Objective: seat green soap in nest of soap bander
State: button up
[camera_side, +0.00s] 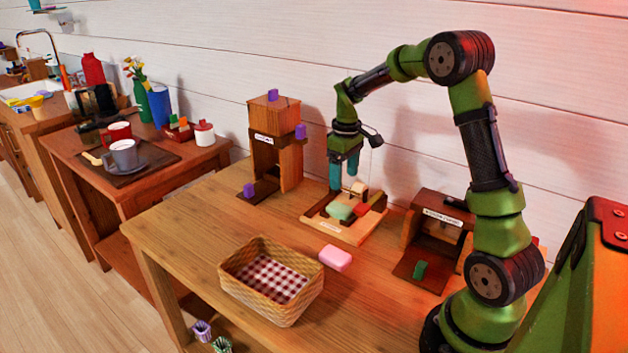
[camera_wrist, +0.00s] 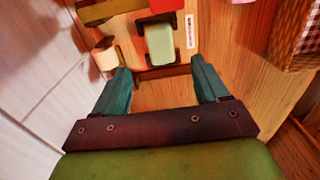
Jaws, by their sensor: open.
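The pale green soap (camera_side: 339,211) lies on the wooden soap bander (camera_side: 345,234), over its dark recessed part. In the wrist view the green soap (camera_wrist: 160,43) lies lengthwise ahead of the fingers, with dark edges around it. I cannot tell whether it is fully down in the nest. A red block (camera_side: 361,210) and a cream roll (camera_side: 359,188) are on the bander beside it. My gripper (camera_side: 345,185) points down above the bander's back part. In the wrist view my gripper (camera_wrist: 160,68) is open and empty, its teal fingers apart from the soap.
A pink soap (camera_side: 335,258) lies on the table in front of the bander. A wicker basket (camera_side: 271,280) with checked lining stands front left. A wooden tower (camera_side: 275,145) with purple blocks stands left, a labelled wooden box (camera_side: 436,231) with a green block (camera_side: 420,270) right.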

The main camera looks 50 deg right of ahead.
jog(key=s+a+r+m+t, duration=0.1)
jog(key=s+a+r+t, duration=0.25)
jog(key=a+r, duration=0.75)
jog(key=s+a+r+m+t+y, duration=0.1)
jog(key=s+a+m+t+y, duration=0.1)
jog(key=s+a, duration=1)
jog(key=shift+s+a+m+t, duration=0.2)
jog(key=shift+m+t, duration=0.3)
jog(key=shift+t, duration=0.35)
